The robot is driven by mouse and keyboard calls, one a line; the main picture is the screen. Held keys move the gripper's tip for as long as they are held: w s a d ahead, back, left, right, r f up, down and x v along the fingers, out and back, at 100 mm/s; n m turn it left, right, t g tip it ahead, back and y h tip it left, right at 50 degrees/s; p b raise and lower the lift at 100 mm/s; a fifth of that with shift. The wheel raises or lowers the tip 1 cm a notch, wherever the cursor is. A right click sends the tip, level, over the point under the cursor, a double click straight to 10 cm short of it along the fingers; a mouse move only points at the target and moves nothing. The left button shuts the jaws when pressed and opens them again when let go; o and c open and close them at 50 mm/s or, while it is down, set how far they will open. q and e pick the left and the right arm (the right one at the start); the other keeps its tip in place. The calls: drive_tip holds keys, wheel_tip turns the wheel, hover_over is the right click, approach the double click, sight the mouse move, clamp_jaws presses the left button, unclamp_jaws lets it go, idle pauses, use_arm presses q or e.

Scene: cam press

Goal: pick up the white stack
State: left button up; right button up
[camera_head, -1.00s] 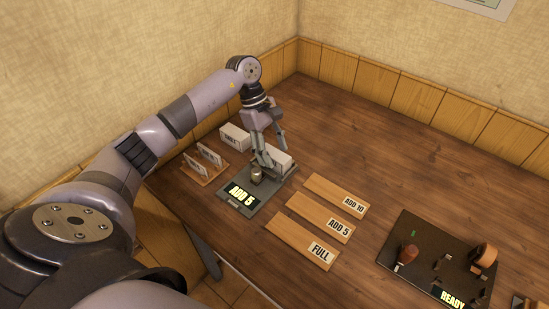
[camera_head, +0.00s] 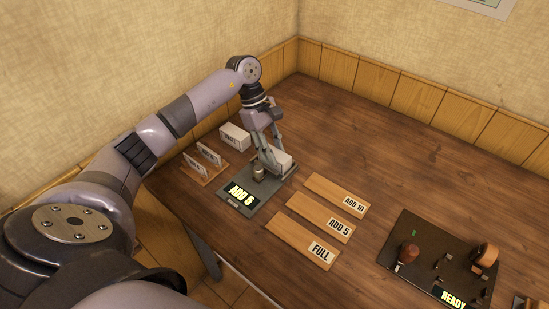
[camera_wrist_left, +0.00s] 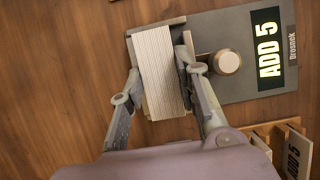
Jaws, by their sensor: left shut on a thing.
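The white stack (camera_wrist_left: 162,72) lies at the far end of the grey scale (camera_head: 255,202), whose display reads "ADD 5". It also shows in the head view (camera_head: 281,158). My left gripper (camera_head: 273,163) is down at the stack. In the left wrist view its two fingers (camera_wrist_left: 158,73) lie along the stack's two long sides, shut on it. I cannot tell whether the stack is lifted off the scale. My right gripper is not in view.
A small metal cylinder (camera_wrist_left: 226,62) stands on the scale close to one finger. A white box (camera_head: 235,137) and a wooden card holder (camera_head: 204,178) are to the left. Labelled wooden boards (camera_head: 320,222) lie to the right. A black board (camera_head: 432,262) reads "READY".

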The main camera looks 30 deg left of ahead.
use_arm(q)
clamp_jaws()
drive_tip(key=shift+r, duration=0.1)
